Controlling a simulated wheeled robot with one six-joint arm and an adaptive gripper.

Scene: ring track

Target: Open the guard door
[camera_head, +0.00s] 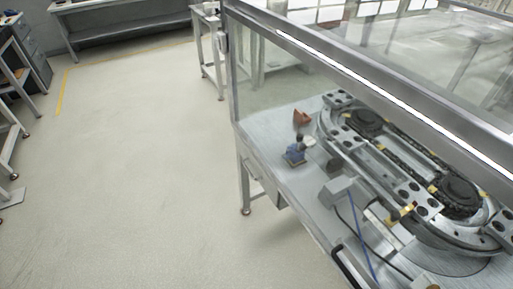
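A guard enclosure with a grey metal frame (232,80) and clear panels stands over a workbench at the right of the head view. The clear guard panel (262,85) facing the open floor appears to be in place, but I cannot tell for certain which panel is the door. A dark, handle-like bar (350,268) shows low on the near side, partly cut off by the bottom edge. The ring track (408,192) lies inside, behind the panel. My gripper is not in view.
Inside, a blue fixture (295,155), an orange-brown part (301,118), a grey box (338,191) and a blue cable (361,235) lie near the track. The floor (130,170) left of the enclosure is clear. Benches (125,18) stand at the back and far left.

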